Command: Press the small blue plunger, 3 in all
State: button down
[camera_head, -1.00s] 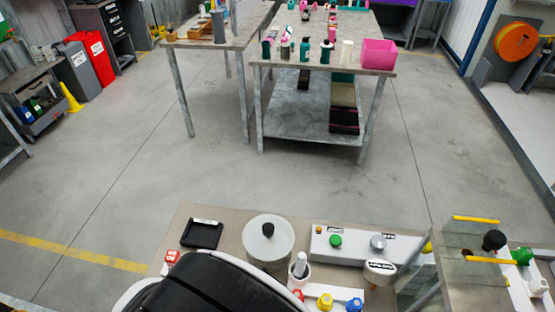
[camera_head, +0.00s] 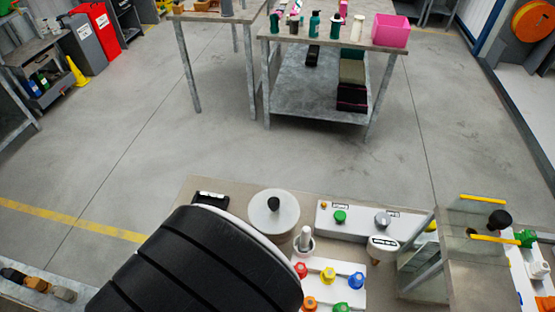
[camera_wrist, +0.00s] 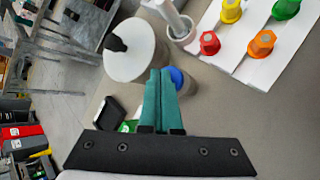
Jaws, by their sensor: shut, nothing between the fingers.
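In the wrist view my gripper (camera_wrist: 160,72) has its two teal fingers pressed together with nothing between them. Just behind the fingertips, a small blue-topped piece (camera_wrist: 177,78) on a grey body stands on the bench, partly hidden by the fingers. I cannot tell whether the fingers touch it. In the head view a blue knob (camera_head: 356,280) sits on a white panel (camera_head: 330,283) beside several coloured knobs; I cannot tell which blue piece is the plunger. The gripper is hidden in the head view behind my black arm.
Near the fingers stand a white round disc with a black knob (camera_wrist: 127,65), a white cup with a rod (camera_wrist: 180,28) and a black tray (camera_wrist: 107,113). A grey-white control box (camera_head: 360,221) and a clear-panelled stand (camera_head: 470,250) are to the right in the head view.

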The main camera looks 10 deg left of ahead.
jog(key=shift+f, duration=0.65)
dwell(0.4)
jog(key=shift+r, duration=1.35)
jog(key=shift+r, duration=2.5)
jog(key=shift+r, duration=0.1)
notch_tip(320, 180, up, 4)
jog(key=shift+f, duration=0.15)
dwell(0.3)
